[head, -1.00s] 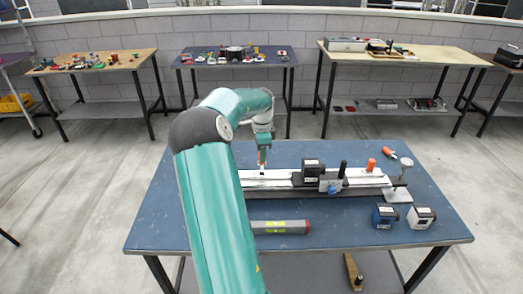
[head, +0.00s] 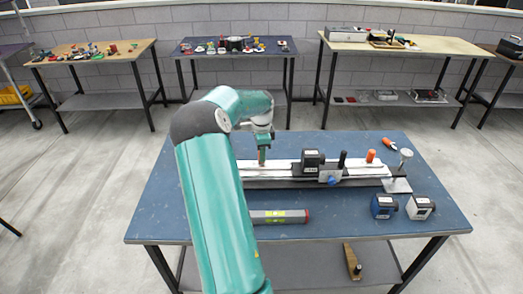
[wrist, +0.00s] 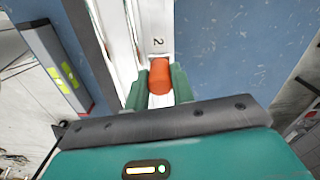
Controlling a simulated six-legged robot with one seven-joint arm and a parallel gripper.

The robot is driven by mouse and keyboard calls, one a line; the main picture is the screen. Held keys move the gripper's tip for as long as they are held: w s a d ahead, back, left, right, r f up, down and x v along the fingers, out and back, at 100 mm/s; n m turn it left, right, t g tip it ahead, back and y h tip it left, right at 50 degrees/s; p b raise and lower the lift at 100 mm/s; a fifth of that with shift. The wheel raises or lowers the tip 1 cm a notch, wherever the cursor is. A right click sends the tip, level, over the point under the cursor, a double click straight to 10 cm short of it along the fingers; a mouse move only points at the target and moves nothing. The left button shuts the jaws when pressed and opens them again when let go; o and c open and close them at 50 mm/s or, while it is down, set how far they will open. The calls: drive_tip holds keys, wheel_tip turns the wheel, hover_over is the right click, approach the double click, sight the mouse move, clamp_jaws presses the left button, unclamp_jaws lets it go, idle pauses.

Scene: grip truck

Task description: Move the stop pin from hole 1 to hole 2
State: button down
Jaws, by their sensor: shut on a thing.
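My gripper (wrist: 160,88) is shut on the orange stop pin (wrist: 160,76), with one green finger on each side of it. In the wrist view the pin is beside the printed number 2 (wrist: 158,42) on the white rail (wrist: 130,40). The pin's lower end and the hole beneath are hidden, so I cannot tell whether it is seated. In the head view my gripper (head: 262,158) points down at the left part of the rail fixture (head: 285,184). The number for hole 1 is not readable in either view.
A black block (head: 312,160), a black post and another orange cylinder (head: 371,156) stand along the fixture to the right. A grey bar (head: 278,216) lies in front. Two small boxes (head: 384,206) sit at the front right. The table's left front is clear beyond my arm.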

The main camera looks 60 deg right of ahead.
drive_tip(key=shift+f, duration=0.15)
drive_tip(key=c, duration=1.1)
unclamp_jaws()
wheel_tip(320, 180, up, 14)
drive_tip(key=shift+f, duration=0.1)
